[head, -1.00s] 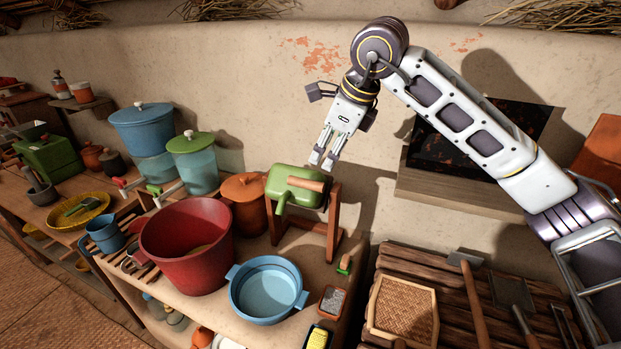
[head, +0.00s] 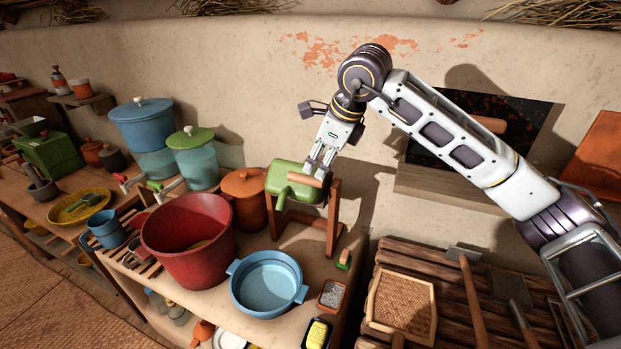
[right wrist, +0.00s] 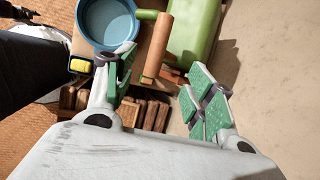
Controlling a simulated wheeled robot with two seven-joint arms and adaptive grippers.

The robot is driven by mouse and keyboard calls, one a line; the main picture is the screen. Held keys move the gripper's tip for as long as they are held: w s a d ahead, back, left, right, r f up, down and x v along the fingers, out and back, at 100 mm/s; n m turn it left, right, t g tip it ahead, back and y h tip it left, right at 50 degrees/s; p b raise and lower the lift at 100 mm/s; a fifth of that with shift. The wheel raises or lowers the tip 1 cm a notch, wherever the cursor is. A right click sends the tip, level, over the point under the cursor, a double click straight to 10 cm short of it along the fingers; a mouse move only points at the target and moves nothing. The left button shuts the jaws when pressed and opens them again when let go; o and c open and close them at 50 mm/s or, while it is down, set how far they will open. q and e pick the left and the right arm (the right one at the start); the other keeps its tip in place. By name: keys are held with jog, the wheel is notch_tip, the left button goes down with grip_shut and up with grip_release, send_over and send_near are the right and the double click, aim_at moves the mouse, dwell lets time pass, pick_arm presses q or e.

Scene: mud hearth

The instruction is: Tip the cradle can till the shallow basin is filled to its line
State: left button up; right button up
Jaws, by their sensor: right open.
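The cradle can (head: 290,183) is green, with a spout pointing down-left and a wooden handle (head: 304,180). It hangs in a wooden stand (head: 333,225) and looks roughly level. The blue shallow basin (head: 268,311) sits in front of it, below the spout side; I cannot make out its line or any water level. My right gripper (head: 318,166) is open just above the handle. In the right wrist view, the handle (right wrist: 158,48) lies ahead between the spread fingers (right wrist: 162,88), apparently not gripped. The basin (right wrist: 132,42) shows there too. My left gripper is not in view.
A large red pot (head: 185,262) stands left of the basin, and an orange lidded pot (head: 243,200) stands beside the can. A sponge tray (head: 318,335) and a small dark tray (head: 331,296) lie right of the basin. A slatted bench (head: 440,270) is at right.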

aim_at(312, 177)
jog(key=p+x, duration=0.1)
jog(key=x, duration=0.6)
jog(key=shift+f, duration=0.3)
jog(key=shift+w+a+f, duration=0.2)
jog(key=shift+w+f, duration=0.05)
jog(key=shift+f, duration=0.2)
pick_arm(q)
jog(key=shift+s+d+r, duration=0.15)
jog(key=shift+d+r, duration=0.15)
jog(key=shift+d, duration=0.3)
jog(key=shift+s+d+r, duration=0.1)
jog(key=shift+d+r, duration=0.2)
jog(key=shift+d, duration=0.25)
pick_arm(e)
jog(key=shift+f, duration=0.15)
jog(key=c, duration=0.6)
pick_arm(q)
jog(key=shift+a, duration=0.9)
pick_arm(e)
grip_shut()
